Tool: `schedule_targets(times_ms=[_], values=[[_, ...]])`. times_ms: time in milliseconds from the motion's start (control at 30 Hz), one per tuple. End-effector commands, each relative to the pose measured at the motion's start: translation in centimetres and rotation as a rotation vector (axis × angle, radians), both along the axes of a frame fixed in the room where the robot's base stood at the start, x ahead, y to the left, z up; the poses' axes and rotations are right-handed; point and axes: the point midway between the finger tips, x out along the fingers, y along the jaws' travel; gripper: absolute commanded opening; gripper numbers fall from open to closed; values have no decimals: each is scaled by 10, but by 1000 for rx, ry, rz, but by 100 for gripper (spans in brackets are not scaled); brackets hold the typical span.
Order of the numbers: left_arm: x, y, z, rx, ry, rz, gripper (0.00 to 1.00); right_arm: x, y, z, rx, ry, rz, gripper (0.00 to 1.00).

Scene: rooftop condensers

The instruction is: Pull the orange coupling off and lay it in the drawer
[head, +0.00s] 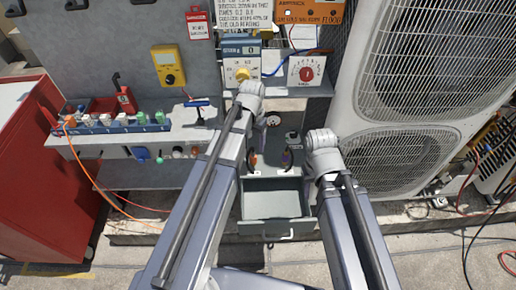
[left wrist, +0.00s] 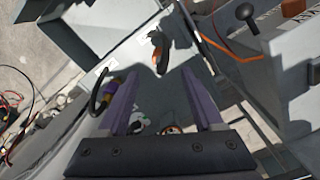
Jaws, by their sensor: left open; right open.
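The orange coupling (left wrist: 157,50) shows in the left wrist view just beyond and between my left fingertips, apart from them. In the head view it is a small orange-and-black piece (head: 251,160) on the panel under the shelf. My left gripper (left wrist: 158,77) is open and empty, its two purple fingers spread. In the head view its wrist hides the fingers. My right gripper (head: 322,148) is right of the drawer, its fingers hidden. The grey drawer (head: 275,228) is pulled out below the panel and looks empty; it also shows in the left wrist view (left wrist: 62,40).
A purple coupling (head: 287,158) with a black hose is right of the orange one. A shelf (head: 185,133) with several coloured caps is at left, beside a red cabinet (head: 45,190). A large condenser (head: 405,100) stands at right. Loose cables lie at far right.

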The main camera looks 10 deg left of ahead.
Motion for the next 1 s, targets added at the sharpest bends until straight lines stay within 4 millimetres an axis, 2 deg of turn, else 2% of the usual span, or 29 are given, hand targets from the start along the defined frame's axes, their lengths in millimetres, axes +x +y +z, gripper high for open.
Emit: schedule_targets(times_ms=[367, 800, 1000], values=[[0, 1, -9, -1, -1, 0, 68, 0, 0, -9, 0, 0, 0, 44], [0, 0, -61, 0, -1, 0, 68, 0, 0, -61, 0, 0, 1, 44], [0, 0, -78, 0, -1, 0, 68, 0, 0, -77, 0, 0, 1, 44]])
